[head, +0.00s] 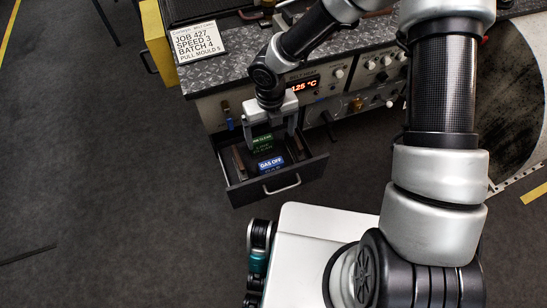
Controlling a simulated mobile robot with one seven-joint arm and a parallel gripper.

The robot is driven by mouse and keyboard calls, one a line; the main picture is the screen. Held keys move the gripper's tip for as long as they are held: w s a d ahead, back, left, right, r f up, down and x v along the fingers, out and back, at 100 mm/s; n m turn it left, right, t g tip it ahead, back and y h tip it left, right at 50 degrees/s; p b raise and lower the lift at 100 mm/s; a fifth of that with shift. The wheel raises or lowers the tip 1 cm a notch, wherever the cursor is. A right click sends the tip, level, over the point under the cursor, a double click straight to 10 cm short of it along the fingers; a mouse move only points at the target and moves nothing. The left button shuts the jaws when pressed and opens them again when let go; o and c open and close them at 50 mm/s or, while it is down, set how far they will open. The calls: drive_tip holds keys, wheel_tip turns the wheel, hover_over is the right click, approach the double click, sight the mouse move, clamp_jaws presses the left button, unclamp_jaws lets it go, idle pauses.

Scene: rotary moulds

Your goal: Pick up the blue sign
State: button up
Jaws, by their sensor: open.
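The blue sign (271,163) reads "GAS OFF" and lies in the open drawer (242,195), toward its front. A green sign (262,142) with small lettering is just behind it in the same drawer. My gripper (270,134) points down over the back part of the drawer, with its jaws open. In the picture its fingers are on either side of the green sign, and the blue sign is nearer the drawer front. I cannot tell the exact height of the fingertips above the signs. No held object shows between the fingers.
The drawer has low walls and a front handle (283,186). Behind it is a control panel (325,82) with knobs and a red temperature display. A white job card (199,43) stands on the patterned worktop. The dark floor left of the drawer is clear.

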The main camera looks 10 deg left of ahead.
drive_tip(key=b, duration=0.3)
hover_over(271, 163)
wheel_tip(271, 163, down, 10)
drive_tip(key=shift+f, duration=0.1)
drive_tip(key=shift+w+f+b, duration=0.1)
drive_tip(key=shift+f+b, duration=0.8)
drive_tip(key=shift+f, duration=2.45)
drive_tip(key=c, duration=1.2)
